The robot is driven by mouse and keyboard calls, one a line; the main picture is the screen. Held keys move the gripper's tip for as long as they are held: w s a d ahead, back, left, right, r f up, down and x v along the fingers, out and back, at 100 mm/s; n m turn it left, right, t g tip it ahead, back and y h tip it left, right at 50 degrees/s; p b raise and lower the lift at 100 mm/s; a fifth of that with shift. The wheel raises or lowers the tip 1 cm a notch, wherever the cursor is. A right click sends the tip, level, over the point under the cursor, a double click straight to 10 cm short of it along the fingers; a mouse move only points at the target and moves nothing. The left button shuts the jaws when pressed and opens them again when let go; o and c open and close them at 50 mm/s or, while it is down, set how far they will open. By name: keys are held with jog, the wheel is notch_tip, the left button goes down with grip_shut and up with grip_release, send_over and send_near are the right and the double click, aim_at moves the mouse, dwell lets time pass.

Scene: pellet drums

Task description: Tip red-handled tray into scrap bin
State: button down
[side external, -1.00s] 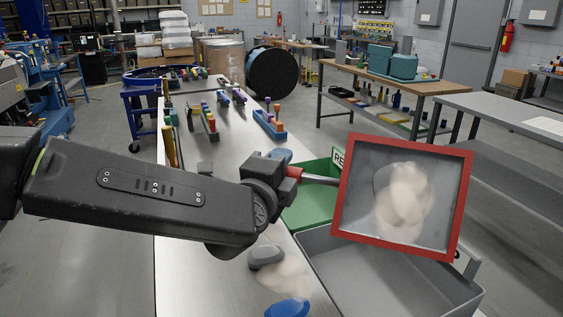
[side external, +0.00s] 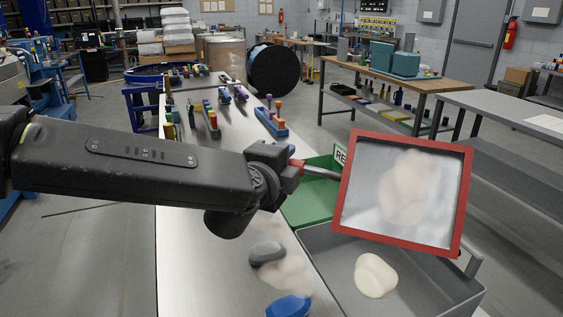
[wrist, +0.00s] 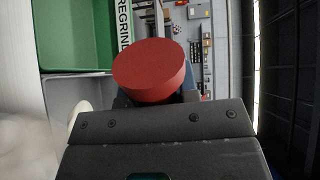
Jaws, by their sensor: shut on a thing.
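The red-framed tray (side external: 347,185) is tilted steeply above the grey bin (side external: 322,252) at the front right, its inner face turned to the side camera. A pale, blurred smear shows on that face. My gripper (side external: 297,170) is shut on the tray's red handle (side external: 316,173). The handle's round red end fills the middle of the wrist view (wrist: 150,70). A cream-coloured lump (side external: 376,277) is inside the grey bin, below the tray. The tray hides part of the bin's far side.
A green bin (side external: 313,206), marked REGRIND in the wrist view (wrist: 75,35), stands behind the grey bin. A grey object (side external: 267,252), a blue object (side external: 288,308) and a pale blurred patch lie on the steel bench (side external: 195,265). Racks of coloured pegs (side external: 270,122) stand farther back.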

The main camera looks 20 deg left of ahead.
jog(key=shift+w+r+g, duration=0.4)
jog(key=shift+w+g, duration=0.1)
jog(key=shift+g, duration=1.2)
jog(key=shift+w+r+g, duration=0.45)
jog(key=shift+g, duration=1.25)
jog(key=shift+w+r+g, duration=0.4)
jog(key=shift+w+g, duration=0.1)
jog(key=shift+g, duration=1.2)
